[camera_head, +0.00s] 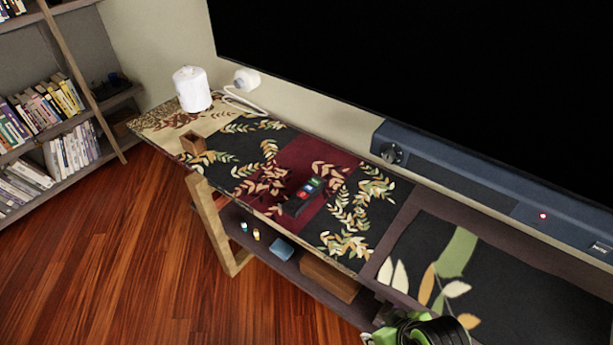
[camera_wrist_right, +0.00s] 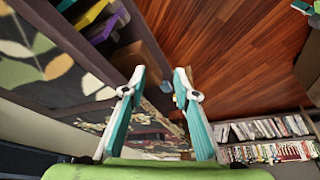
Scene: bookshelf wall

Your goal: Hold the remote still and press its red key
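The remote (camera_head: 304,196) is a dark bar with small coloured keys. It lies on the dark red part of the patterned console top (camera_head: 348,257), near its front edge, in the head view. A reddish key shows on it, but it is too small to make out clearly. My right gripper (camera_wrist_right: 160,73) is open in the right wrist view, its two teal fingers apart with nothing held between them. In the head view only a green and black part of my right arm shows at the bottom edge, well to the right of the remote. My left gripper is not in view.
A small brown wooden holder (camera_head: 193,144), a white canister (camera_head: 192,89) and a white cabled device (camera_head: 247,79) stand on the console's left part. A blue soundbar (camera_head: 470,175) runs along the back below the dark screen (camera_head: 420,70). Bookshelves (camera_head: 55,110) stand at left; the wooden floor is clear.

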